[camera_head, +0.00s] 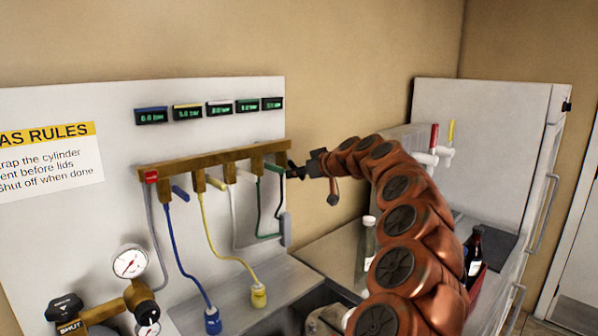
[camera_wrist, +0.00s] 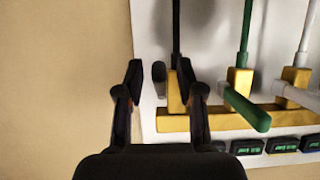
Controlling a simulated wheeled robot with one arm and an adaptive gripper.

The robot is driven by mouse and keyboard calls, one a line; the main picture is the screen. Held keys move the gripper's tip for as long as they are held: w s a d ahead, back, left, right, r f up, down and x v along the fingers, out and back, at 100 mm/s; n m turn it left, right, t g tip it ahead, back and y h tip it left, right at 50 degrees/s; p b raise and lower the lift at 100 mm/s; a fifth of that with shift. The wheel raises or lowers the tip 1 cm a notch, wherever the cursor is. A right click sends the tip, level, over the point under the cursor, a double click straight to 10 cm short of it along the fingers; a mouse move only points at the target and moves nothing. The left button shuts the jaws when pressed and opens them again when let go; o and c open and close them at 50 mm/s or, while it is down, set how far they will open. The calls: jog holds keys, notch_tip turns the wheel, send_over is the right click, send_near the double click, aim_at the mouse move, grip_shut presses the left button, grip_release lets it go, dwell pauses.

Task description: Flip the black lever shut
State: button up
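The black lever (camera_wrist: 158,72) shows in the wrist view as a dark rounded stub beside the end brass valve block (camera_wrist: 175,92) of the manifold. My gripper (camera_wrist: 160,68) is open, with one finger on each side of the lever. I cannot tell whether either finger touches it. In the head view my gripper (camera_head: 298,168) is at the right end of the brass manifold (camera_head: 215,158), where it and the black lever blend together. The green lever (camera_wrist: 246,110) sticks out from the neighbouring valve, to the right of my right finger.
Blue (camera_head: 180,193), yellow and white levers sit further left on the manifold, with hoses hanging below. Several small displays (camera_head: 219,107) are above it. A clear bottle (camera_head: 367,240) and a white fridge (camera_head: 480,140) stand to the right. Bare wall lies right of the panel.

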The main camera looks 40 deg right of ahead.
jog(key=shift+c, duration=0.3)
grip_shut()
dwell(0.3)
